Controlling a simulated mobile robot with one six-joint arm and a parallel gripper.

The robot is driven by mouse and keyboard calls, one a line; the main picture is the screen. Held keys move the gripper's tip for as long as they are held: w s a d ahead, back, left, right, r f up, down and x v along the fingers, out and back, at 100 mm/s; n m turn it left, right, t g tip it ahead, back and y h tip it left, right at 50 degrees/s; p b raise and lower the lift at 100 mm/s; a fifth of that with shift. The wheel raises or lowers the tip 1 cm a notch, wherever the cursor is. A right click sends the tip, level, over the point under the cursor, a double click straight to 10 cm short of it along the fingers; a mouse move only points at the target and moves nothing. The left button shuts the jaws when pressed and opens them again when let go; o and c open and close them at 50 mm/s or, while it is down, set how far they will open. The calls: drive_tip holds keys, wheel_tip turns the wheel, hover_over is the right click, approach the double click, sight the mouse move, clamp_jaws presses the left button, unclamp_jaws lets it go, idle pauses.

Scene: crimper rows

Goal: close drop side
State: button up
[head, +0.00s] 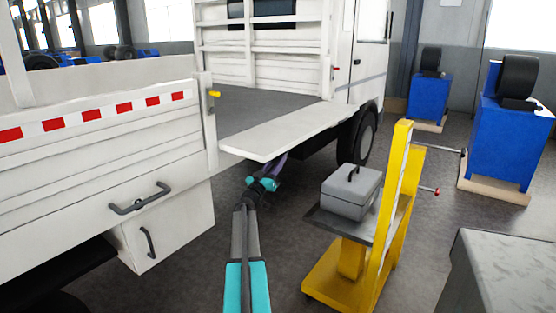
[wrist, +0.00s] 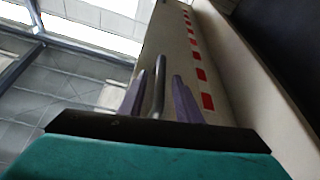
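The truck's white drop side (head: 290,130) sticks out roughly level from the edge of the grey load bed (head: 262,108). My gripper (head: 268,178) is below its outer edge; the fingers are mostly hidden there by the panel. In the wrist view, the drop side (wrist: 195,28) shows its outer face with red and white tape. A grey bar handle (wrist: 158,88) on that face stands between the two purple fingers of my gripper (wrist: 157,98). The fingers are apart, with a visible gap to the bar on the right side.
A neighbouring side panel (head: 90,135) with striped tape stands upright at left. A yellow trolley (head: 385,225) with a grey toolbox (head: 351,190) stands close to the right of my arm. Blue machines (head: 505,130) are farther right. A grey block (head: 510,270) fills the lower right corner.

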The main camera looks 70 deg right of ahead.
drive_tip(key=shift+x, duration=0.9)
drive_tip(key=shift+c, duration=0.3)
clamp_jaws()
